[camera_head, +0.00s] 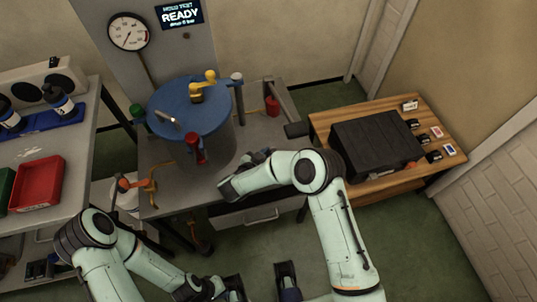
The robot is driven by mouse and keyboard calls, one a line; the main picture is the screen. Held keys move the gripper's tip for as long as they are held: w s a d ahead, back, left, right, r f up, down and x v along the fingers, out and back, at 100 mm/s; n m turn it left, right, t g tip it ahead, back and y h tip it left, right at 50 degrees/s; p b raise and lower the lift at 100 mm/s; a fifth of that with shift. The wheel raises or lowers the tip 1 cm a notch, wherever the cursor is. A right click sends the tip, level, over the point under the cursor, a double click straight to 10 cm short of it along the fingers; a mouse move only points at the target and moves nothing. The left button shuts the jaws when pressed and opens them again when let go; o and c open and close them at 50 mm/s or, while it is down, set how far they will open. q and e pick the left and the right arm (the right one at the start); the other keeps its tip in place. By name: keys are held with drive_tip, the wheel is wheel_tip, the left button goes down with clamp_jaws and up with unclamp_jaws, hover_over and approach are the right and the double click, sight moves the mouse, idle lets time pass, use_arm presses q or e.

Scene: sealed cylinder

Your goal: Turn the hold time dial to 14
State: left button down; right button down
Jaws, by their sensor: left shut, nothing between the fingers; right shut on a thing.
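I cannot make out the hold time dial; its scale and pointer do not show. A display reading READY (180,14) hangs on the grey panel. The sealed cylinder (218,112) has a blue lid with yellow and red fittings and stands on the grey bench. My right arm reaches over the bench's front right part. My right gripper (257,157) is mostly hidden by my forearm, beside the cylinder's lower right side. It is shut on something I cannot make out. My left gripper (235,289) is low at the bottom edge, shut and empty, away from the bench.
A round gauge (129,32) is on the panel. A red tray (37,184) and dark bottles (58,102) are on the left bench. A black case (377,147) sits on the wooden table (325,117) at right. Green floor (255,245) is open in front.

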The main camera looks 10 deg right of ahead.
drive_tip(key=c, duration=0.9)
unclamp_jaws()
drive_tip(key=v, duration=1.3)
drive_tip(key=shift+r+p, duration=0.2)
drive_tip(key=shift+p, duration=0.15)
